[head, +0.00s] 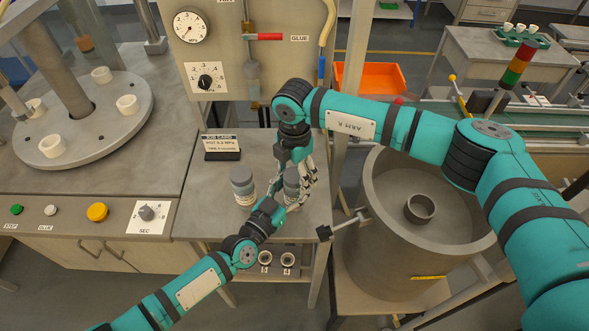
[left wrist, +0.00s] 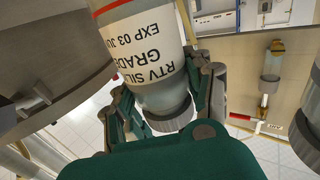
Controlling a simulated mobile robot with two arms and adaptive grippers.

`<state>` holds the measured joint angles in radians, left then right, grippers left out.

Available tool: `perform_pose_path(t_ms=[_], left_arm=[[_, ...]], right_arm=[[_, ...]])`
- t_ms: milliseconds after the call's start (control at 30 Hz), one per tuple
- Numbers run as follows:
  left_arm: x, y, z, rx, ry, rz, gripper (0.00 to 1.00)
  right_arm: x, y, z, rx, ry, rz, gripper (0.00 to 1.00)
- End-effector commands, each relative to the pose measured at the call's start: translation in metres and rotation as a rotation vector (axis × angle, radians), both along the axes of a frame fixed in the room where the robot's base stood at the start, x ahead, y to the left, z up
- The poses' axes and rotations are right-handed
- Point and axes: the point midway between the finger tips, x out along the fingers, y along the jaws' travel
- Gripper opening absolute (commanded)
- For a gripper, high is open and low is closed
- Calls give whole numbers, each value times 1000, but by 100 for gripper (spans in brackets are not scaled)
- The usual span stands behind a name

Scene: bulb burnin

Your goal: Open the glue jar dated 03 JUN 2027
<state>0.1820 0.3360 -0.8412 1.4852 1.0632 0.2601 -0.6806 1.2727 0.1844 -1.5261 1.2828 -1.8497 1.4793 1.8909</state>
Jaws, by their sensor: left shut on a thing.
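A jar with a grey lid and white label (head: 291,183) stands at the right of the small grey table, partly hidden by both grippers. My left gripper (head: 279,207) is shut on this jar from the near side. In the left wrist view the held jar (left wrist: 150,62) shows upside-down print, "RTV SIL", "GRADE" and "EXP 03 JU"; the rest of the date is out of sight. My right gripper (head: 305,181) points down from above, close beside the held jar's top; whether its fingers touch the lid is unclear. A second, similar jar (head: 243,186) stands to the left, its label unreadable.
A job card stand (head: 222,147) is behind the second jar. A panel with a gauge (head: 190,27) and a red glue valve handle (head: 269,37) rises at the back. A large grey drum (head: 385,240) stands to the right. Small cups (head: 287,260) sit on the shelf below.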

Motion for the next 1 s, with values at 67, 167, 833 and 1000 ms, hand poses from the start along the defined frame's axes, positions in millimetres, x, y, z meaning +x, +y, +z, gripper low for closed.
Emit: perform_pose_path(t_ms=[67, 167, 833, 1000], left_arm=[[0, 0, 0, -1, -1, 0, 0], [0, 0, 0, -1, -1, 0, 0], [0, 0, 0, -1, -1, 0, 0], [0, 0, 1, -1, -1, 0, 0]], right_arm=[[0, 0, 0, 0, 0, 0, 60], [0, 0, 0, 0, 0, 0, 47], [0, 0, 0, 0, 0, 0, 72], [0, 0, 7, 1, -1, 0, 72]])
